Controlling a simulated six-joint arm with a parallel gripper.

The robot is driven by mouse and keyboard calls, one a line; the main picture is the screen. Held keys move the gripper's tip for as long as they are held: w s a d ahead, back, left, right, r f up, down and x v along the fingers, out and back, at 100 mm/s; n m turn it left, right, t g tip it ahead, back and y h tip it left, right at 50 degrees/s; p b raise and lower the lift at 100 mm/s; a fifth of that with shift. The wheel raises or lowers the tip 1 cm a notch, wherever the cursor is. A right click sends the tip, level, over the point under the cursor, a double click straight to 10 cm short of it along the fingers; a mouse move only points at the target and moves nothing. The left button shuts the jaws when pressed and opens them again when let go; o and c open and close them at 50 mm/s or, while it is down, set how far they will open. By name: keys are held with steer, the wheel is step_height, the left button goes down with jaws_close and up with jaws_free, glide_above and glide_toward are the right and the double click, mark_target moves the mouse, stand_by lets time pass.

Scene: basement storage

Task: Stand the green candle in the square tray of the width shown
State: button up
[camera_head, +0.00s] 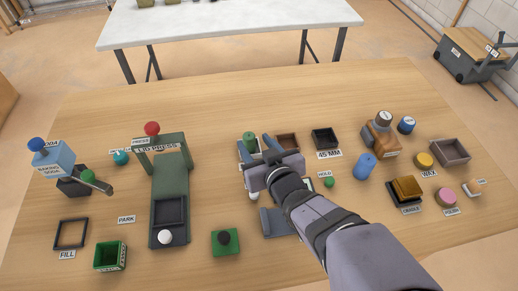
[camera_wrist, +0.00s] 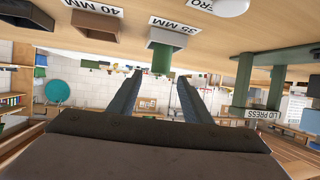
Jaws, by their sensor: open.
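The green candle (camera_head: 249,137) stands upright in the small pale square tray at the back middle of the table. In the wrist view, which is upside down, the candle (camera_wrist: 162,62) rises from that tray (camera_wrist: 166,38), labelled 35 MM. My gripper (camera_head: 254,145) is open, and its fingers spread to either side of the candle without visible contact. In the wrist view the gripper (camera_wrist: 160,77) has the candle just beyond its fingertips. A brown square tray (camera_head: 287,141), labelled 40 MM in the wrist view, and a black 45 MM tray (camera_head: 325,138) stand to the right, both empty.
The green lid press (camera_head: 170,180) stands left of my arm. A green block with a black knob (camera_head: 225,241) is in front. A blue cylinder (camera_head: 365,166), an orange-brown block (camera_head: 406,188) and a brown bin (camera_head: 450,151) are right. Bare table lies behind the trays.

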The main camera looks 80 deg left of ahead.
steer(key=shift+v, duration=1.2)
